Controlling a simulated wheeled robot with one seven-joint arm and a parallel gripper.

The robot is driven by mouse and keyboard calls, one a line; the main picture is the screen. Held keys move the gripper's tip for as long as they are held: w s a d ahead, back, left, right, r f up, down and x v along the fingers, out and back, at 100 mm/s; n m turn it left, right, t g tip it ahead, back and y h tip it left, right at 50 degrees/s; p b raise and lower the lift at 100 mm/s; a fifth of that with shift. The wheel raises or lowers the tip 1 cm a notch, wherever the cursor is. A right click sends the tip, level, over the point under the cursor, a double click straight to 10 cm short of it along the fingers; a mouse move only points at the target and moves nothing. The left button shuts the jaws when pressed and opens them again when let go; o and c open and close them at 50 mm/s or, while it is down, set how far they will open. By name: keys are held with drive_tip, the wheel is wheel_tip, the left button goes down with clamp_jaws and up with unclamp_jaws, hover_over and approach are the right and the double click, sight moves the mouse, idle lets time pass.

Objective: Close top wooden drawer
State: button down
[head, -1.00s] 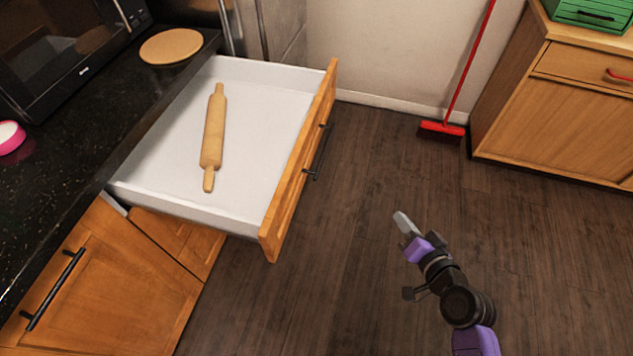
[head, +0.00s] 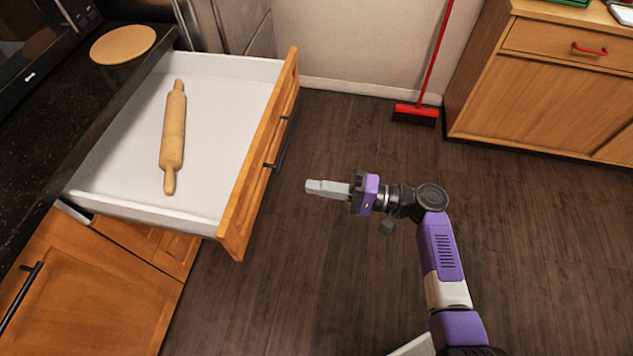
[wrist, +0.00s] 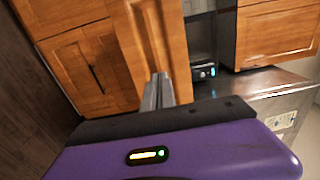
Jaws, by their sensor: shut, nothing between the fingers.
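The top wooden drawer (head: 262,155) stands pulled far out from under the dark counter in the head view. It has a white inside, a wooden front and a black bar handle (head: 281,147). A wooden rolling pin (head: 172,137) lies in it. My gripper (head: 310,187) is shut and empty, to the right of the drawer front, apart from it, with its fingers pointing left towards the front. In the wrist view the shut fingers (wrist: 158,92) show in front of wooden cabinet fronts.
A black counter (head: 50,140) with a round wooden board (head: 122,45) is at the left. A red broom (head: 415,112) leans at the back wall. A wooden cabinet (head: 540,90) stands at the back right. The dark floor (head: 330,290) around my arm is clear.

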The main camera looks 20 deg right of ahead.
sight(258, 178)
drive_tip(key=p+x, duration=0.1)
drive_tip(key=x, duration=1)
drive_tip(key=shift+a, duration=0.1)
